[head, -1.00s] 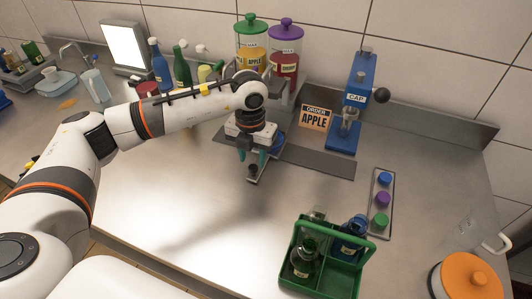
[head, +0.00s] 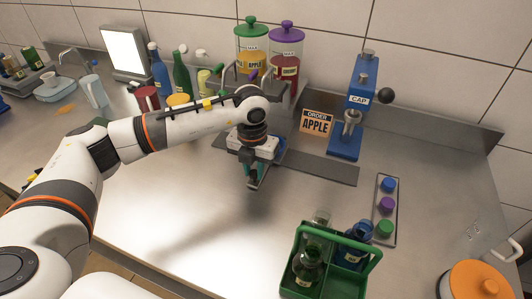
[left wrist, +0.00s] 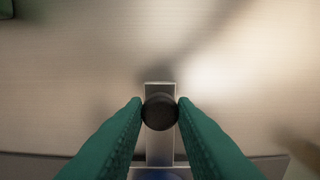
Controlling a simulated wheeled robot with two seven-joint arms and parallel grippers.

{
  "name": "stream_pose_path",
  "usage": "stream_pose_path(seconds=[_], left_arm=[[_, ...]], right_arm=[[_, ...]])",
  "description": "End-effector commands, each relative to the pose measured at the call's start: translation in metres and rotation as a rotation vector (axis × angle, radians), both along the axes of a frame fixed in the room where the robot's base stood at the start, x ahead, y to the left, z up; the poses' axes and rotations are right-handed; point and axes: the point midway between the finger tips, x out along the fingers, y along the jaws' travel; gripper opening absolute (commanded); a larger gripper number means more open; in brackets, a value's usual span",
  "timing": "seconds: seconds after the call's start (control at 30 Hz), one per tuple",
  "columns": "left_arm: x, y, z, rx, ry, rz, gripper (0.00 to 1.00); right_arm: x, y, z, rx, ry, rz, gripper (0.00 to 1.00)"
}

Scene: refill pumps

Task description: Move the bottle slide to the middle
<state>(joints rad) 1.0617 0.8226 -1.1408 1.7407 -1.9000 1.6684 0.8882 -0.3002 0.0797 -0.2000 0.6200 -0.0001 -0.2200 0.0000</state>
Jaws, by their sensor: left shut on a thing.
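The bottle slide is mostly hidden under my left arm in the head view. Its metal handle bar (left wrist: 159,88) and round dark knob (left wrist: 159,113) show in the left wrist view. My left gripper (head: 253,173), with green fingers, is shut on the knob, one finger on each side of it. The dark track plate (head: 318,169) runs rightwards from beneath the arm. Two dispensers stand behind: one with a green lid and yellow contents (head: 252,60), one with a purple lid and red contents (head: 286,65). My right gripper is not in view.
A blue cap press (head: 353,110) and an "ORDER APPLE" sign (head: 316,122) stand at the back. A cap tray (head: 383,237) and a green bottle carrier (head: 325,285) lie nearer. An orange-lidded pot (head: 477,279) is at front right. The front left counter is bare.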

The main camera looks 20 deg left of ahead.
Motion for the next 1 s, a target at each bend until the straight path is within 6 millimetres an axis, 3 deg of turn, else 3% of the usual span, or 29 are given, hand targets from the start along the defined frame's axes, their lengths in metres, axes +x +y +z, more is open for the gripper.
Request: stream_pose_path(seconds=[0.6, 1.0], left_arm=[[0.003, -0.052, 0.0, -0.005, 0.0, -0.005, 0.1], [0.003, -0.066, -0.001, -0.005, 0.0, -0.005, 0.1]], right_arm=[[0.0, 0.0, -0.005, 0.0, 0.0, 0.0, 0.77], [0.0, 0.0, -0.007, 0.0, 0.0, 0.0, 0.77]])
